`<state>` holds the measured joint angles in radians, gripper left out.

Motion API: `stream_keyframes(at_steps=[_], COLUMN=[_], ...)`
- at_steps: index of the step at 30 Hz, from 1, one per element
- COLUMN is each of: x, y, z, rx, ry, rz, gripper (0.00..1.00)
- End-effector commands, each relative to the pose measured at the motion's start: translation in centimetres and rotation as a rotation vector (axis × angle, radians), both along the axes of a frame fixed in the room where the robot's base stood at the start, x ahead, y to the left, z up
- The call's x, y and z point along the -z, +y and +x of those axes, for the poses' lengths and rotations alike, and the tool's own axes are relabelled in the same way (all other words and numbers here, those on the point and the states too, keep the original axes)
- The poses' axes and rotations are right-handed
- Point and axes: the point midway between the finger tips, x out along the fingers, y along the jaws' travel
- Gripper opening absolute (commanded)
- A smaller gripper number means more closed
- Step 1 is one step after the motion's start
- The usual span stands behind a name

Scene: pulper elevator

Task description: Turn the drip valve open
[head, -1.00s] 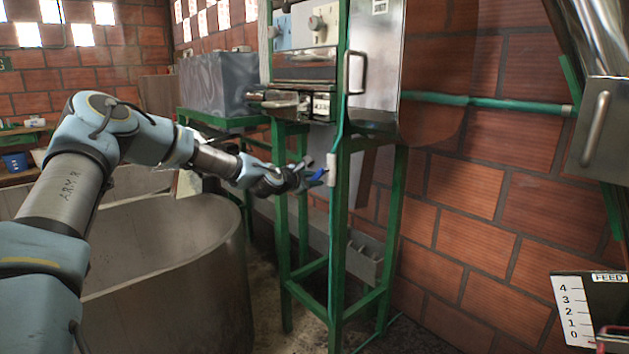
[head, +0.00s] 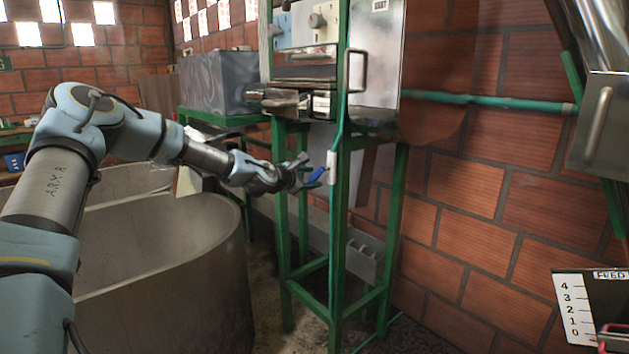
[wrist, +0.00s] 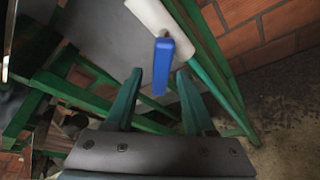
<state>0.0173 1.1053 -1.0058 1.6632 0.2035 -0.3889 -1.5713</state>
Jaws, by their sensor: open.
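The drip valve is a white body (head: 331,167) on a thin green pipe by the front leg of the green stand, with a blue lever handle (head: 316,175). The lever points left and slightly down in the head view. My gripper (head: 306,171) is open at the lever's free end. In the wrist view the blue lever (wrist: 164,65) reaches down from the white valve body (wrist: 153,16), its free end lying between my gripper's two green fingertips (wrist: 159,80). I see gaps on both sides of the lever; I cannot tell how deep it sits.
The green stand's leg (head: 339,245) is close beside the valve. A machine with a metal door (head: 375,60) stands above it. A large round tank (head: 170,250) lies below my arm. A brick wall (head: 480,220) closes the right side. A feed scale (head: 580,312) is at lower right.

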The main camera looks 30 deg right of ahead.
Motion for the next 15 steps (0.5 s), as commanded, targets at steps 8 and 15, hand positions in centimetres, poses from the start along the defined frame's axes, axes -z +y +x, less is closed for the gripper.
stream_keyframes(at_steps=[8,15], x=[-1.2,-2.1], y=[5.0,7.2], z=[-2.4,-3.6], rx=[-0.003,0.0], ry=[0.0,0.001], rz=[0.002,0.001], gripper=[0.55,0.55])
